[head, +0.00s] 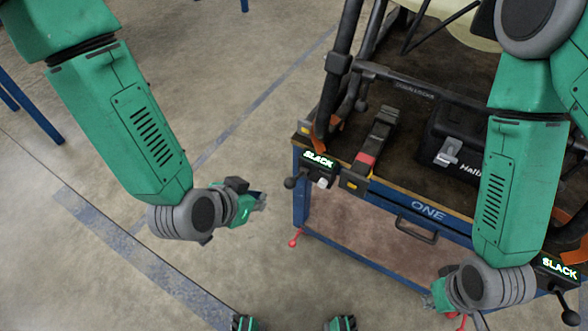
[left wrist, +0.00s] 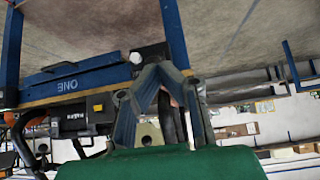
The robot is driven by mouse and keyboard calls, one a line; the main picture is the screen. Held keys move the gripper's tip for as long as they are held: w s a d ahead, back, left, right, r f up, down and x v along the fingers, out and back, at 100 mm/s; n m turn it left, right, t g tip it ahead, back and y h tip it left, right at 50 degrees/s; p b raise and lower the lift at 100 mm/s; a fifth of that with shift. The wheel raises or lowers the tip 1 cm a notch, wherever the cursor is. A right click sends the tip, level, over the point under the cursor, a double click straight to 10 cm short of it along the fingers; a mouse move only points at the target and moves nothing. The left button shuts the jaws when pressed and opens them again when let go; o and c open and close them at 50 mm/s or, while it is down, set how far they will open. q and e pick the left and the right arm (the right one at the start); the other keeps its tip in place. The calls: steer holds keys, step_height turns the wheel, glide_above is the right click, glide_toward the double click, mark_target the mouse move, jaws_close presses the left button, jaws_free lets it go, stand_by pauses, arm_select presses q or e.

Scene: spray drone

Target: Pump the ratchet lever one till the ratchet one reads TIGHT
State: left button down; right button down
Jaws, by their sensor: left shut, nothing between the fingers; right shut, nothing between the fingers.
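A ratchet (head: 318,160) with a lit green SLACK display sits at the left front corner of the blue cart. Its lever ends in a black ball knob (head: 290,183) at the left. A second ratchet display (head: 560,268) at the right also reads SLACK, with a black knob (head: 570,317) below it. ONE is lettered on the cart front between them. My left gripper (head: 262,201) is shut and empty, left of the first knob and apart from it. Its shut fingers (left wrist: 160,75) cover part of the cart corner in the wrist view. My right gripper (head: 436,299) is shut, partly hidden by its arm.
The blue cart (head: 390,215) carries a black case (head: 460,145), a strap buckle (head: 378,140) and a black tubular frame. A drawer handle (head: 416,230) sticks out in front. A red-knobbed rod (head: 295,240) stands low at the left. Floor left of the cart is clear.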

arm_select(q)
steer(key=m+t+h, duration=0.1)
steer(key=t, duration=0.1)
glide_toward(294, 178)
step_height(294, 178, up, 3)
steer(key=w+d, duration=0.2)
steer(key=w, duration=0.1)
steer(key=shift+d+r+m, duration=0.15)
steer(key=shift+r+m, duration=0.15)
steer(key=shift+w, duration=0.1)
steer(key=b+x, duration=0.2)
steer(key=x, duration=0.8)
steer(key=shift+d+f, duration=0.2)
steer(key=shift+f, duration=0.1)
steer(key=shift+s+a+f+b, duration=0.3)
steer(key=shift+s+a+f, duration=0.15)
steer(key=shift+s+a, duration=0.3)
steer(key=shift+s+a+f+b, duration=0.25)
steer(key=shift+s+a+f, duration=0.15)
steer(key=shift+s+a, duration=0.25)
steer(key=shift+d, duration=0.15)
